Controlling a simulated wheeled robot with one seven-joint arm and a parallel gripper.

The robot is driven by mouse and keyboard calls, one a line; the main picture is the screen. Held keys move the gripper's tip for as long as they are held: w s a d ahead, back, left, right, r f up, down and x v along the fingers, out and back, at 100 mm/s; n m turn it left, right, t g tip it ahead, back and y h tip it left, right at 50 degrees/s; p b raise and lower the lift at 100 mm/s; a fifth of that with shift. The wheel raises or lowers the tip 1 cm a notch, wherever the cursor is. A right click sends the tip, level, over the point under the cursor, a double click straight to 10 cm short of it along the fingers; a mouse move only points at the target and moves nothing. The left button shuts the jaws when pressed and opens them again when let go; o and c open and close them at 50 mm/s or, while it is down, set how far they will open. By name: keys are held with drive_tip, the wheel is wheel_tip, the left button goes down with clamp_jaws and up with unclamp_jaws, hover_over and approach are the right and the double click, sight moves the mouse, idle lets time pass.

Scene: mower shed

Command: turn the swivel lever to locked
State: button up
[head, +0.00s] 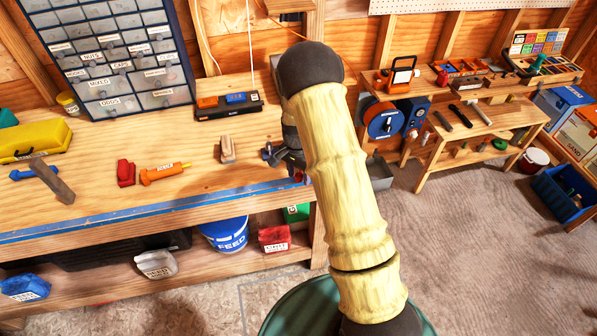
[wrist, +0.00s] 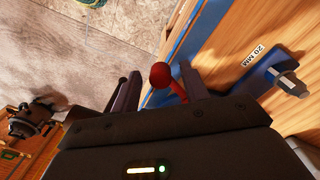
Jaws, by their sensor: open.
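The swivel lever shows in the wrist view as a red ball knob (wrist: 160,75) on a short red stem, at the blue front edge of the bench. My gripper (wrist: 160,71) is open, with one finger on each side of the knob. I cannot tell whether either finger touches it. The lever's base is hidden behind my gripper's body. In the head view my gripper (head: 287,160) is at the bench's right end, partly hidden by my arm. Only a small red bit of the lever (head: 298,176) shows there. Its locked mark is not visible.
A wooden-handled brush (head: 227,149) and an orange tool (head: 164,172) lie left of my gripper.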

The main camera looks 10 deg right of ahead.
clamp_jaws()
